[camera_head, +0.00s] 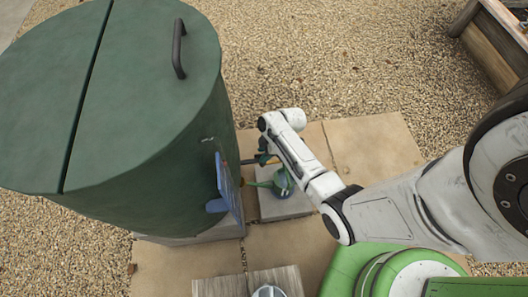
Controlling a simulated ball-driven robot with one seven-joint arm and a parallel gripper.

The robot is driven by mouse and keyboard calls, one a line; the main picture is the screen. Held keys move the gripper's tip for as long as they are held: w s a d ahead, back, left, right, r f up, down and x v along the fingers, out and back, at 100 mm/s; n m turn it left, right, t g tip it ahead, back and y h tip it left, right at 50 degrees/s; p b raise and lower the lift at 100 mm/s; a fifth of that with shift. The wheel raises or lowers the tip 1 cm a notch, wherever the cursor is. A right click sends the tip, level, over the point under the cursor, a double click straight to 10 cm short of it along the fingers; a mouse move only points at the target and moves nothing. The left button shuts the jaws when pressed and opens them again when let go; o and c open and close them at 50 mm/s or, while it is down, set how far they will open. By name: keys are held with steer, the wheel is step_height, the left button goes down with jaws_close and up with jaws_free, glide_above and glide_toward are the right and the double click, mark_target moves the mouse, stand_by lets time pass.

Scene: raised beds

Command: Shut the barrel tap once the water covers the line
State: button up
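The large dark green barrel (150,140) stands at the left, its lid closed, with a dark handle on top. Its tap is low on the right side, where my gripper (257,160) reaches in; the tap itself is small and mostly hidden, so its position cannot be read. My gripper's dark fingers are beside the barrel wall, and I cannot tell whether they touch the tap or are open. A small green and blue watering can (283,182) stands below my gripper, partly covered by my arm. The water and the line cannot be seen.
The can stands on a pale slab (286,208). A round grey item (268,291) sits on wooden boards at the bottom edge. A wooden raised bed (494,45) is at top right; gravel lies open behind.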

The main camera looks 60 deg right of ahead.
jaws_close()
stand_by(0.3)
steer(key=shift+a+m, duration=0.1)
steer(key=shift+m, duration=0.2)
steer(key=m, duration=0.1)
steer(key=m+h+p, duration=0.1)
steer(key=shift+s+a+m+t, duration=0.1)
steer(key=shift+s+m+t, duration=0.05)
steer(key=shift+m+t, duration=0.15)
steer(key=m+h+p, duration=0.1)
steer(key=m, duration=0.2)
steer(key=shift+a+m+p, duration=0.1)
steer(key=shift+m+p, duration=0.2)
steer(key=shift+p, duration=0.05)
steer(key=m+h, duration=0.1)
steer(key=m, duration=0.1)
steer(key=m+h, duration=0.1)
steer(key=m, duration=0.2)
steer(key=shift+a+f+h+p, duration=0.1)
steer(key=shift+h+p, duration=0.2)
steer(key=shift+p, duration=0.05)
steer(key=m+b, duration=0.1)
steer(key=m, duration=0.2)
steer(key=m+g+h, duration=0.1)
steer(key=m, duration=0.2)
steer(key=shift+a+h+b, duration=0.1)
steer(key=shift+h+b, duration=0.2)
steer(key=shift+b, duration=0.1)
